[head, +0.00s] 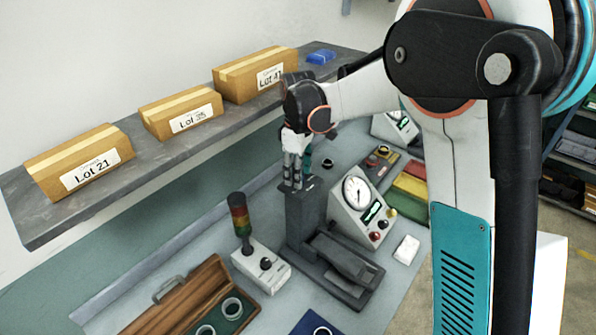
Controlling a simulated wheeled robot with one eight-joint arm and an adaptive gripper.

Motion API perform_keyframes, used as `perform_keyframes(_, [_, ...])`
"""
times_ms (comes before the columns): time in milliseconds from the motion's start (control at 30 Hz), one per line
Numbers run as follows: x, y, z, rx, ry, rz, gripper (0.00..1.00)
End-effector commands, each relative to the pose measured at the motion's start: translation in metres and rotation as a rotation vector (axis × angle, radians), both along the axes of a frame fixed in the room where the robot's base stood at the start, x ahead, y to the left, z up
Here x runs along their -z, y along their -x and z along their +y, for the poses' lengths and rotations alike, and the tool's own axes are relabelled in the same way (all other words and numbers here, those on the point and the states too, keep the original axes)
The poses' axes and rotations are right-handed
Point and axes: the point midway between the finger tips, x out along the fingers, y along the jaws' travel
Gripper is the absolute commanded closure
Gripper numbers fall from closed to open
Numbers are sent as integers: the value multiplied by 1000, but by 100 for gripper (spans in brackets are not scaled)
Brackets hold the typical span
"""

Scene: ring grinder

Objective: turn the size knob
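My gripper (293,183) points down over the top of the dark grey column of the ring grinder (304,215), in the middle of the head view. Its fingertips are at or just above the column top. They are too small to tell whether they are open or shut, or touching anything. I cannot make out a size knob for certain; one between the fingers would be hidden. A dark round knob (266,264) shows on the white box at the grinder's left. The gauge box (357,205) to the right has a dial and small red and dark knobs.
A stack light (240,215) stands upright on the white box. A shelf (110,203) with several cardboard boxes runs along the wall, behind and left of my arm. An open wooden case (178,305) with rings lies at front left. A small white block (406,249) lies at right.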

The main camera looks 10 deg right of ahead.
Motion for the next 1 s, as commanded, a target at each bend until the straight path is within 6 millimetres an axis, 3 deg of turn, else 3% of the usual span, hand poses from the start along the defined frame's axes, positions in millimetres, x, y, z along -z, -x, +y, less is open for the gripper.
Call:
perform_keyframes(367, [-7, 0, 0, 1, 0, 1, 54])
perform_keyframes(800, [-88, 0, 0, 0, 0, 0, 54])
perform_keyframes(1000, [-113, 0, 0, 0, 0, 0, 54])
